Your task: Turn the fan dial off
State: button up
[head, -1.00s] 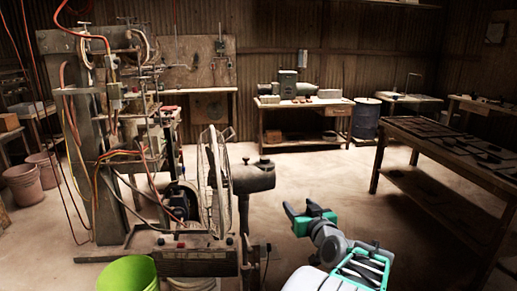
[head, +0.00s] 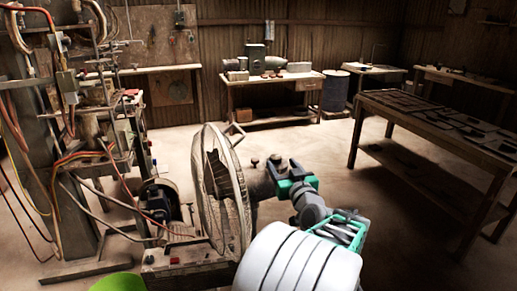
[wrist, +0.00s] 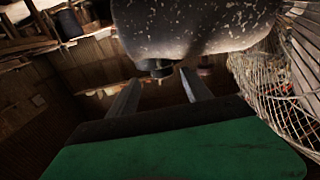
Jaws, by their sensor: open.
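The fan (head: 222,190) stands on the floor with its round wire cage edge-on to the head view. Its dark motor housing (head: 260,185) is behind the cage, partly hidden by my gripper. A small knob (head: 254,162) sticks up from the housing. My gripper (head: 284,166) is open and empty beside the housing. In the wrist view, the speckled housing (wrist: 195,25) fills the top and the cage (wrist: 285,90) is at right. A dark round knob (wrist: 160,68) appears between my fingertips, seemingly beyond them. A smaller reddish knob (wrist: 205,69) is right of it. I cannot tell which is the dial.
A long table (head: 435,118) with dark tiles is at right. A bench (head: 270,87) and a blue drum (head: 336,90) are behind. The floor between is clear.

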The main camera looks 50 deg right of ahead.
aim_at(274, 155)
jog(key=shift+w+d, duration=0.1)
jog(key=shift+w, duration=0.4)
jog(key=p+x, duration=0.1)
jog(key=x, duration=0.6)
jog(key=shift+w+d+r, duration=0.1)
jog(key=shift+w+d, duration=0.05)
jog(key=shift+w, duration=0.1)
jog(key=shift+s, duration=0.1)
grip_shut()
